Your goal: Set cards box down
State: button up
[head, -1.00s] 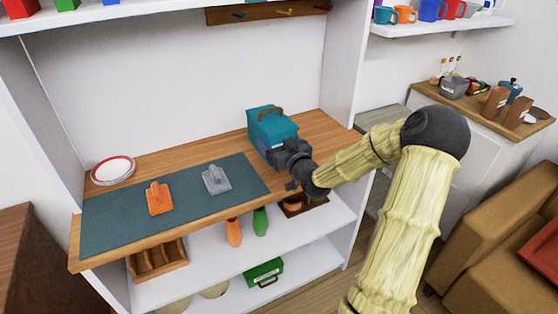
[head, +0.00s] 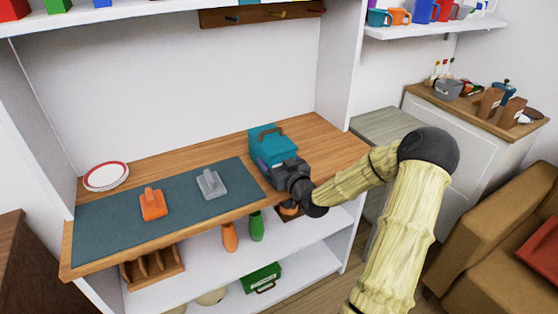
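The cards box appears to be the teal box (head: 273,147) with a brown handle, upright at the right part of the wooden counter (head: 325,145). My gripper (head: 274,171) is at its near side, against its lower front. The gripper seems shut on the box, though the fingertips are small and partly hidden. The box's underside is close to the counter top; I cannot tell whether it touches. A small purple patch shows on the near side, by the gripper.
A dark mat (head: 175,205) left of the box bears an orange tool (head: 153,204) and a grey tool (head: 212,184). A red-rimmed plate (head: 106,176) lies at the far left. The counter right of the box is clear. White uprights flank the counter.

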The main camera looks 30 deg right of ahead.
jog(key=shift+w+a+f, duration=0.1)
jog(key=shift+a+f, duration=0.1)
jog(key=shift+a, duration=0.2)
jog(key=o, duration=2)
jog(key=shift+r, duration=0.1)
jog(key=shift+c, duration=0.2)
jog(key=shift+d, duration=0.15)
jog(key=shift+r, duration=0.15)
jog(key=shift+s, duration=0.45)
jog(key=s, duration=1.1)
jog(key=shift+d, duration=0.3)
jog(key=shift+s, duration=0.1)
